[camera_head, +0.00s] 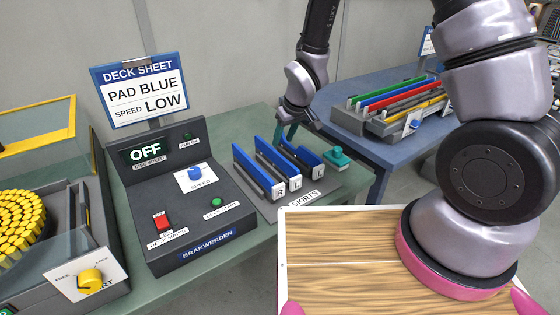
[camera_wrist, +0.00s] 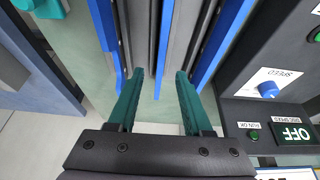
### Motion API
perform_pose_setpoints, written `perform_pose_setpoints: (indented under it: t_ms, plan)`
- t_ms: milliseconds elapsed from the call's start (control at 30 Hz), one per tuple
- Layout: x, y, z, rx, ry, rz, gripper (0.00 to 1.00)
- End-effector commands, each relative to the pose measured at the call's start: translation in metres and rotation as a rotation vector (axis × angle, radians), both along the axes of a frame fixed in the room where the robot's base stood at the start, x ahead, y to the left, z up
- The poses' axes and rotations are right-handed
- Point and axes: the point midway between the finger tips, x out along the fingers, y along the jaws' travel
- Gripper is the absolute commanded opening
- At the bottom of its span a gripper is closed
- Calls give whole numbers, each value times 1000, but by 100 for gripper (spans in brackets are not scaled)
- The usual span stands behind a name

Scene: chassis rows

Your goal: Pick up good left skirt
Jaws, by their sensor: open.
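Several blue-and-black skirts stand on edge, side by side, on a grey tray marked SKIRTS (camera_head: 268,210). In the head view, the left skirt (camera_head: 252,168) ends in a tag that reads R; the middle skirt (camera_head: 272,158) and right skirt (camera_head: 300,156) end in tags that seem to read L. I cannot tell which is good. My gripper (camera_head: 286,136), with teal fingers, is open above the far ends of the skirts. In the wrist view, the open fingers (camera_wrist: 159,74) point at the skirts, with a narrow blue strip (camera_wrist: 164,45) between their lines. Nothing is held.
A control console (camera_head: 185,200) with its display at OFF stands left of the tray. A teal block (camera_head: 338,157) lies to the right. A sign (camera_head: 145,88) reads PAD BLUE, SPEED LOW. A rack of coloured bars (camera_head: 395,105) stands on the blue table behind.

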Motion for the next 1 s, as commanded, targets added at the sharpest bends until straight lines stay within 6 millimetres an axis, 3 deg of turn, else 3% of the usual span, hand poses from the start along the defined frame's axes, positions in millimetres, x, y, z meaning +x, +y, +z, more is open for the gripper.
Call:
perform_pose_setpoints:
  t_ms: [100, 367, 700, 967, 1000]
  plan:
    - [6, 3, -19, -2, 2, -1, 50]
    - [13, 8, -38, -1, 2, -2, 50]
    - [26, 20, -79, -1, 2, -2, 50]
    - [28, 21, -81, 0, 0, -3, 50]
    - [28, 21, -81, 0, 0, -3, 42]
